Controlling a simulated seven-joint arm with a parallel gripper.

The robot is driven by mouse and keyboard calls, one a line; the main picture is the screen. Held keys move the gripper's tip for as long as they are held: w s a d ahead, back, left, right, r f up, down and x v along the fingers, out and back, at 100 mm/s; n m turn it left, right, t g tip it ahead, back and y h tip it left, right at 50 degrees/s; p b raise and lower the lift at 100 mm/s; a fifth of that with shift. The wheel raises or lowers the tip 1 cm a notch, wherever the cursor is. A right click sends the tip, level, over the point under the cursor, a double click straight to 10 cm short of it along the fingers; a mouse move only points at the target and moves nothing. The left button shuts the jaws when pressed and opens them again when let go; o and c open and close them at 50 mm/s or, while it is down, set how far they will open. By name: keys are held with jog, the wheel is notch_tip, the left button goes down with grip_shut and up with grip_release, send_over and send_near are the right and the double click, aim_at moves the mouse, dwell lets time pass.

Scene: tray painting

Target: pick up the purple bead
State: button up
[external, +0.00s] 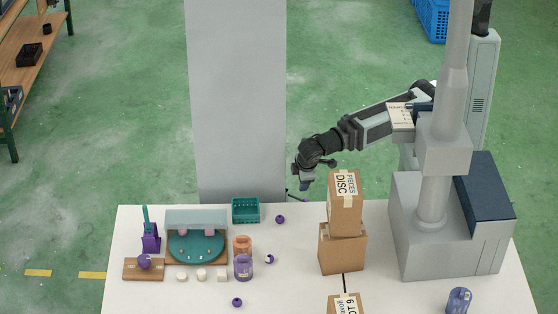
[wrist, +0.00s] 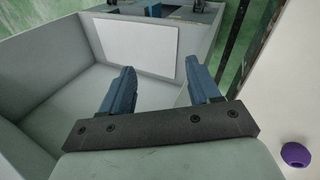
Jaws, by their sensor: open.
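Several purple beads are in the external view. One purple bead (external: 280,219) lies on the white table right of the teal basket, another (external: 237,302) lies near the front, and a purple-and-white one (external: 270,259) lies beside the jars. A purple ball (external: 144,262) rests on a wooden block at the left. My gripper (external: 304,185) hangs near the table's back edge, right of the basket. In the wrist view my gripper (wrist: 162,82) has its two blue fingers apart with nothing between them. A purple bead (wrist: 294,153) shows at the lower right, away from the fingers.
Stacked cardboard boxes (external: 342,248) stand right of the bead by the basket. The teal basket (external: 246,222), an orange jar (external: 242,245), a purple jar (external: 243,267) and a teal painted tray (external: 172,246) fill the left side. Bare table (external: 285,285) lies between jars and boxes.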

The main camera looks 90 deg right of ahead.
jog(key=w+a+r+n+t+y, duration=0.1)
jog(key=a+r, duration=0.6)
jog(key=r, duration=0.3)
jog(key=w+a+r+n+g+y, duration=0.1)
jog(key=w+a+r+n+y, duration=0.2)
jog(key=w+a+n+y, duration=0.45)
jog(key=f, duration=0.2)
jog(key=a+f+m+h, duration=0.1)
jog(key=f, duration=0.2)
jog(key=a+f+h, duration=0.1)
jog(key=f, duration=0.2)
jog(key=shift+s+f+m+h, duration=0.2)
jog(key=shift+s+m+h, duration=0.05)
jog(key=shift+a+f, duration=0.2)
jog(key=shift+f, duration=0.65)
jog(key=shift+a+f, duration=0.15)
jog(key=shift+f, duration=0.75)
jog(key=shift+a+f, duration=0.2)
jog(key=shift+f, duration=0.65)
jog(key=c, duration=1.1)
jog(key=shift+r, duration=0.1)
notch_tip(320, 180, up, 18)
jog(key=shift+f, duration=0.1)
